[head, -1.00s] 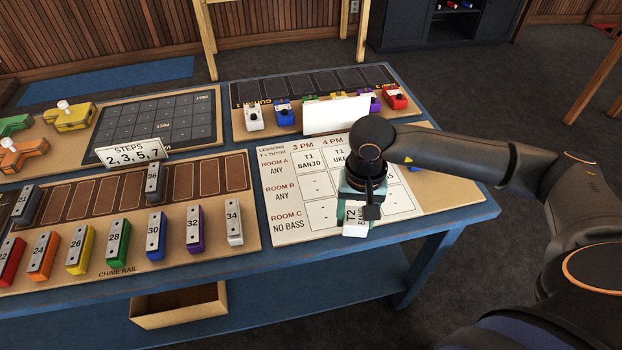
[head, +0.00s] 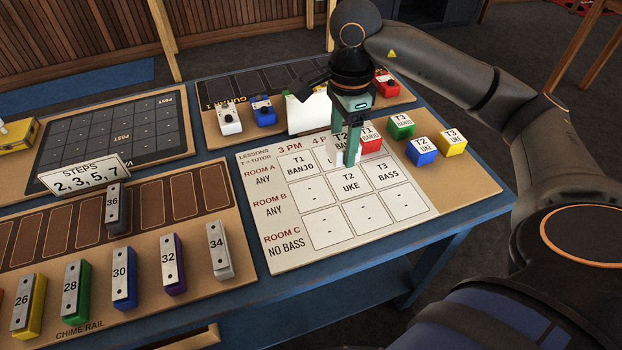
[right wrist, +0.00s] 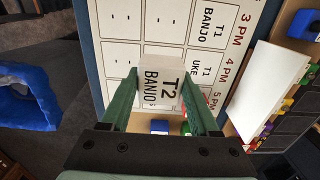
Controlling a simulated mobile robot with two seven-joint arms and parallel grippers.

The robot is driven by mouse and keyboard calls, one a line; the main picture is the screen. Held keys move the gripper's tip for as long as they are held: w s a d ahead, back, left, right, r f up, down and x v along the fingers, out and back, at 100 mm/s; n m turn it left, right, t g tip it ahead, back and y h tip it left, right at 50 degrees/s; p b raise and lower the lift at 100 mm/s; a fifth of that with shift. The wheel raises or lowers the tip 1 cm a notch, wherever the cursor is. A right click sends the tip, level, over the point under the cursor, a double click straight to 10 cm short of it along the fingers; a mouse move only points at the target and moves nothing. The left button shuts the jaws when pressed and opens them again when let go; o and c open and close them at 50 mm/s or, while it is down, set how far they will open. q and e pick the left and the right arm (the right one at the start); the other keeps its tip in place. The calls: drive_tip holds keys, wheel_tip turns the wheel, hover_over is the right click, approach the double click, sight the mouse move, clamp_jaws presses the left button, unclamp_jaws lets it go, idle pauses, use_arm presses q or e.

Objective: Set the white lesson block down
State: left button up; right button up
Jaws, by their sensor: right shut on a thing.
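The white lesson block (head: 341,140), lettered T2 BANJO, is between the fingers of my right gripper (head: 351,125), which is shut on it. It shows over the far part of the lesson board (head: 285,255), around the Room A row; the height of any gap below it is hard to tell. In the right wrist view the block (right wrist: 160,88) sits between both green fingers, its lettered face to the camera. The gripper and block hide part of the Room A row. My left gripper is not in view.
Red (head: 371,145), green (head: 401,128), blue (head: 422,155) and yellow (head: 452,147) lesson blocks stand close to the right of the held block. A white upright card (head: 307,113) stands behind. The chime rail (head: 130,310) lies left. The board's lower rows are clear.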

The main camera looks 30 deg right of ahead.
hover_over(312, 193)
wheel_tip(312, 193, down, 6)
drive_tip(key=shift+d+r, duration=0.1)
drive_tip(key=shift+d, duration=0.05)
drive_tip(key=shift+a+f, duration=0.2)
drive_tip(key=shift+f, duration=1.75)
drive_tip(key=o, duration=1.4)
wheel_tip(312, 193, up, 12)
drive_tip(key=shift+r, duration=0.2)
drive_tip(key=shift+p, duration=0.3)
